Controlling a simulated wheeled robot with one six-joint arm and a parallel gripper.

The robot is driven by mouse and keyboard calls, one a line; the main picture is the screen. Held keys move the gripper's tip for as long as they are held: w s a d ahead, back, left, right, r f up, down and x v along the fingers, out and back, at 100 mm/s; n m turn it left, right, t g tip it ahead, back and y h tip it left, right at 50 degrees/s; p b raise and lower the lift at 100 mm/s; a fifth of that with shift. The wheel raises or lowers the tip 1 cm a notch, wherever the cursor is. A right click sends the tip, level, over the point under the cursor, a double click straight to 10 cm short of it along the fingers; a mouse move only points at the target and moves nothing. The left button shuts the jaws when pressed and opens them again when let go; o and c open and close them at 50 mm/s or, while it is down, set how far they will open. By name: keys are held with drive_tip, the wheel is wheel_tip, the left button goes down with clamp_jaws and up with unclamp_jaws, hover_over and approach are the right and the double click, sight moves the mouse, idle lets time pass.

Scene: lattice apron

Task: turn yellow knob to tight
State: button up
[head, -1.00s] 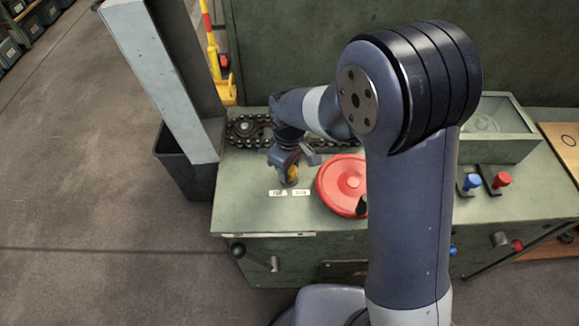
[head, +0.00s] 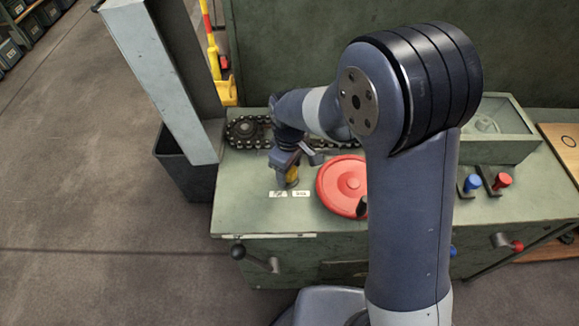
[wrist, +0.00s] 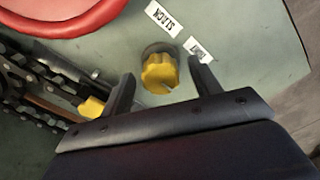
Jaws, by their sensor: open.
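The yellow knob (wrist: 160,73) sits on a dark round base on the green bench top. In the wrist view it has a scalloped rim and a dark pointer mark toward its lower right. My gripper (wrist: 163,72) is open, with one finger on each side of the knob; I cannot tell whether either touches it. Two white labels lie beyond the knob: "SLACK" (wrist: 163,19) and "TIGHT" (wrist: 198,49). In the head view my gripper (head: 287,184) is over the yellow knob (head: 292,175), partly hiding it.
A red handwheel (head: 343,184) stands just right of the knob. A chain (head: 245,130) runs behind it. A smaller yellow part (wrist: 91,107) shows beside the chain. Blue (head: 473,182) and red (head: 503,180) knobs stand farther right. A grey post (head: 165,80) rises at the left.

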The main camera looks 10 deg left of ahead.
wheel_tip(320, 180, up, 11)
idle(0.6)
drive_tip(key=shift+f, duration=0.2)
wheel_tip(320, 180, down, 11)
drive_tip(key=shift+r, duration=0.15)
idle(0.4)
idle(0.3)
